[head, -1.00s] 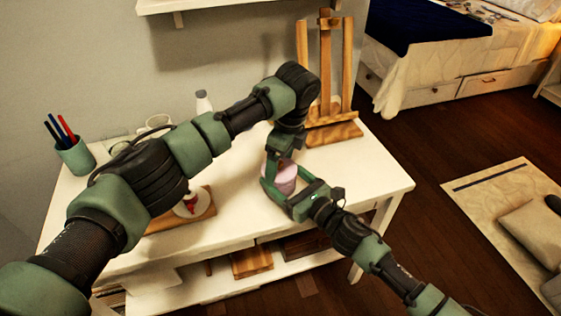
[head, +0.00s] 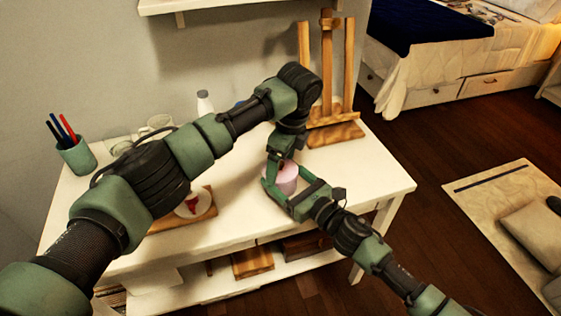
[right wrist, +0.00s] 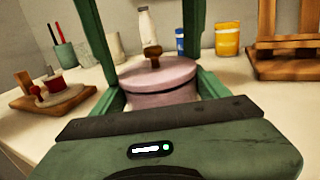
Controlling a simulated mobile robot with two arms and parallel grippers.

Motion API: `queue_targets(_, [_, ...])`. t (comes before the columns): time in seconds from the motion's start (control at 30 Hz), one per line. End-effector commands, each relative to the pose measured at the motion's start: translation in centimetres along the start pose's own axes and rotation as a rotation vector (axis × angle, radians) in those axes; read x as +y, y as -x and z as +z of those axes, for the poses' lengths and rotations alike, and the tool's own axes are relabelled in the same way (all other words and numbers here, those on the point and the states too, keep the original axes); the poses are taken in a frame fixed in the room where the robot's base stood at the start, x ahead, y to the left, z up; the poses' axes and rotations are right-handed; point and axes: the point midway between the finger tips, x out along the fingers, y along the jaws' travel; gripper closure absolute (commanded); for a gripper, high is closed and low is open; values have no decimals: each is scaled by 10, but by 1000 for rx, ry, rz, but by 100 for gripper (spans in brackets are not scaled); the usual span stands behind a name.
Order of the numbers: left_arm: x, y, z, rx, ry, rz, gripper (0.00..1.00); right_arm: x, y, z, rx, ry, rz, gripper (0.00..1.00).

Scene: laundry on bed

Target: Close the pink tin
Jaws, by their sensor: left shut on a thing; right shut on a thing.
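The pink tin (head: 286,181) stands near the front right of the white table, between my two grippers. In the right wrist view its pink body (right wrist: 165,98) has a pink lid (right wrist: 158,76) with a brown knob (right wrist: 152,52) over it. The lid looks level or nearly so; I cannot tell if it is fully seated. My right gripper (head: 278,193) is shut on the tin's body from the front. My left gripper (head: 281,160) comes down from above, with its fingers at both sides of the lid, and is shut on it.
A pen cup (head: 76,157) stands at the table's left. A wooden board (head: 205,214) with a white and red item lies left of the tin. A wooden easel (head: 335,130) stands behind right. A white bottle (head: 204,103) and yellow jar (right wrist: 227,40) are behind.

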Motion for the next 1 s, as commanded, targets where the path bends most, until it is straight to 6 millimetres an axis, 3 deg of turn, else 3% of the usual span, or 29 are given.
queue_targets(0.8, [1,-12,-5,3,-1,1,56,5,-2,4,-11,-3,13,98])
queue_targets(0.83, [1,-12,-5,3,-1,1,12,5,-2,4,-11,-3,13,98])
queue_targets(1.0, [1,-12,-5,3,-1,1,10,5,-2,4,-12,-6,13,98])
